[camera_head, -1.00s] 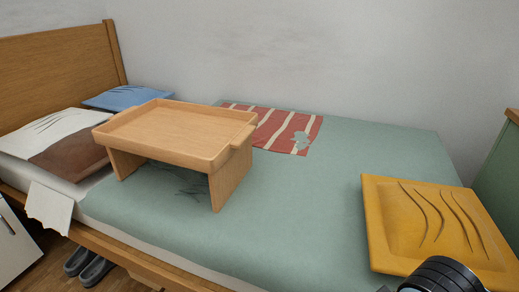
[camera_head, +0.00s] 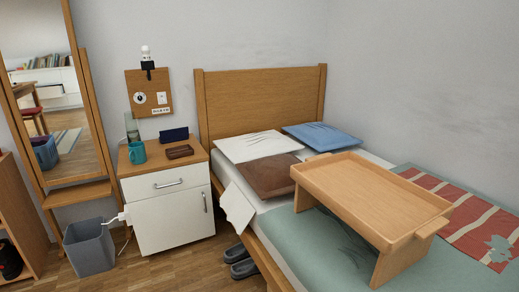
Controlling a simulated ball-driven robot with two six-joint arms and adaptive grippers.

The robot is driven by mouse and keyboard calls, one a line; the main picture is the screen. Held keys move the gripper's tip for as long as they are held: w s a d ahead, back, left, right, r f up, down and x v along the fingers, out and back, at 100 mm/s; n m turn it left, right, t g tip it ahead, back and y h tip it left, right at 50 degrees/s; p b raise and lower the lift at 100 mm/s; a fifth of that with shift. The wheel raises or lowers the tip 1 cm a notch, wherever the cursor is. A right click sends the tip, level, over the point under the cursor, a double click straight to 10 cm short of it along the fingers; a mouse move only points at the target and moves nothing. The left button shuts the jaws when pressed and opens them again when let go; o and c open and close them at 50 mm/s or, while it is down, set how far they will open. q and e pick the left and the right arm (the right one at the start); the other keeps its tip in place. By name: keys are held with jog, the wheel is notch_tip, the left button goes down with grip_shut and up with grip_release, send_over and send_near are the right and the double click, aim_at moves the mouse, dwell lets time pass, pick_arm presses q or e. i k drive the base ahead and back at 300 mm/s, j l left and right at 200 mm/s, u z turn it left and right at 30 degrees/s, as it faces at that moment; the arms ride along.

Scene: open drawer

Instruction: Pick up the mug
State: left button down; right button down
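A teal mug (camera_head: 137,152) stands upright on the wooden top of a white nightstand (camera_head: 168,224), near its left edge. A brown wallet-like item (camera_head: 180,152) and a dark blue case (camera_head: 174,134) lie to its right, and a clear glass-like item (camera_head: 132,128) stands just behind it. The nightstand's drawer (camera_head: 165,183) and door look shut. Neither of my grippers shows in the head view now, so I cannot see their state.
A bed with pillows (camera_head: 258,146) and a wooden tray table (camera_head: 370,195) stands to the right. A grey bin (camera_head: 89,248) and a standing mirror (camera_head: 45,95) are at the left. Dark slippers (camera_head: 242,262) lie by the bed. Wooden floor in front of the nightstand is clear.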

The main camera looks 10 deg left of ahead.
aim_at(137, 154)
jog(key=u, duration=1.3)
jog(key=i+j, duration=0.75)
jog(key=i, duration=0.2)
